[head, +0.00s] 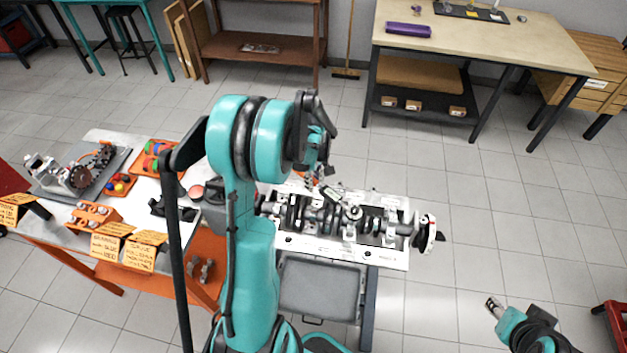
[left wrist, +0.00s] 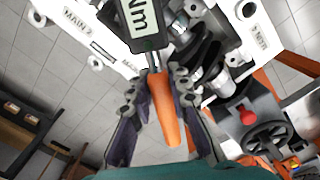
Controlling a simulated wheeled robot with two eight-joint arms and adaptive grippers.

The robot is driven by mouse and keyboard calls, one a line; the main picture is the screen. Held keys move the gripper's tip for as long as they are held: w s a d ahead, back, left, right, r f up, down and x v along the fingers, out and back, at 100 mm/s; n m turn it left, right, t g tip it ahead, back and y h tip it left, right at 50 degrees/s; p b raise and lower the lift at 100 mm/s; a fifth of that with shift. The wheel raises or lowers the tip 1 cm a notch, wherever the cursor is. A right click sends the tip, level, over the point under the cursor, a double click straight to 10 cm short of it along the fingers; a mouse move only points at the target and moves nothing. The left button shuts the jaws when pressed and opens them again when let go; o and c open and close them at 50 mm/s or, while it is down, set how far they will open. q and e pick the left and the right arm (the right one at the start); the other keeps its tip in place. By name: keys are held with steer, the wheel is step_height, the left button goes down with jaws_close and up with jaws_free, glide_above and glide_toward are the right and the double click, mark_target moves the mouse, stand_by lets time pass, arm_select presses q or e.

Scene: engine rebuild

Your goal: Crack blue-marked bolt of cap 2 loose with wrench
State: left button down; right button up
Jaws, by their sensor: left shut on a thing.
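My left gripper (left wrist: 155,105) is shut on the orange handle of the wrench (left wrist: 163,108). A dark box lettered "Nm" sits on the wrench above the handle in the left wrist view. In the head view the wrench's dark box (head: 331,195) shows over the white engine block (head: 385,262), where the crankshaft (head: 372,222) lies. A "MAIN 2" label (left wrist: 77,19) shows on the block in the left wrist view. The wrench's working end, cap 2's bolts and any blue mark cannot be made out. My right gripper (head: 494,304) is at the lower right, away from the block; its jaw opening is unclear.
A side bench (head: 150,190) at left carries orange trays (head: 120,186), an orange block (head: 92,216) and label cards (head: 110,242). A grey tray (head: 320,287) sits below the engine block. A workbench (head: 480,45) stands at the back right. Floor right of the block is clear.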

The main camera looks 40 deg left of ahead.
arm_select(q)
steer(key=shift+f+b, duration=0.35)
steer(key=shift+f, duration=0.4)
steer(key=shift+b, duration=0.3)
stand_by(0.4)
steer(key=shift+f+b, duration=1)
steer(key=shift+f, duration=0.15)
stand_by(1.3)
steer(key=shift+s, duration=0.15)
stand_by(0.4)
steer(key=shift+s+n, duration=0.6)
steer(key=shift+s, duration=0.1)
steer(key=shift+s, duration=0.1)
steer(key=shift+s+n, duration=0.5)
steer(key=shift+s, duration=0.15)
steer(key=shift+s+b, duration=0.15)
steer(key=shift+b, duration=0.15)
